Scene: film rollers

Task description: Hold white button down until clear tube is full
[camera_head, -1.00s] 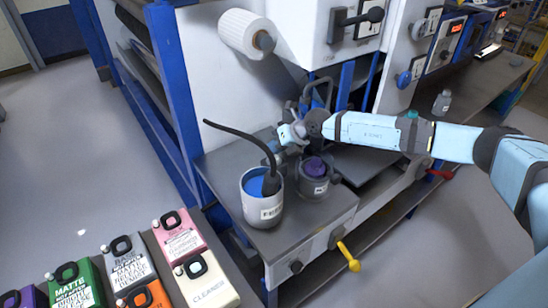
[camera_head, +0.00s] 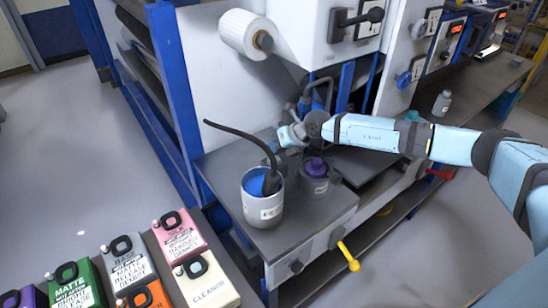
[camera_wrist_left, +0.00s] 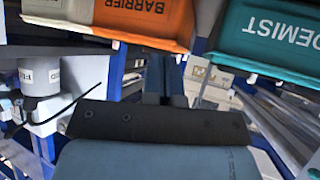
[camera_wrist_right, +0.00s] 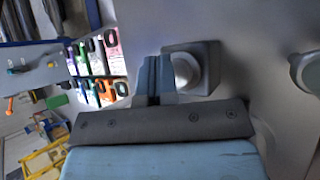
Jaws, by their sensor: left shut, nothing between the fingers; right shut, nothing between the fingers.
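A pale round button (camera_wrist_right: 187,70) sits on a dark square plate (camera_wrist_right: 208,60) on a grey panel in the right wrist view. My right gripper (camera_wrist_right: 154,68) is shut and empty, its fingertips right beside the button; I cannot tell whether they touch it. In the head view my right gripper (camera_head: 290,135) is at the machine, behind the two pots, and the button is hidden there. My left gripper (camera_wrist_left: 163,75) is shut and empty, away from the machine, below hanging bins. I cannot make out the clear tube in any view.
A pot with blue contents (camera_head: 262,198) and a black handle stands on the grey bench, beside a dark pot with a purple top (camera_head: 315,175). Several labelled containers, including a cleaner one (camera_head: 207,283), stand at lower left. An orange bin (camera_wrist_left: 150,18) hangs close to my left gripper.

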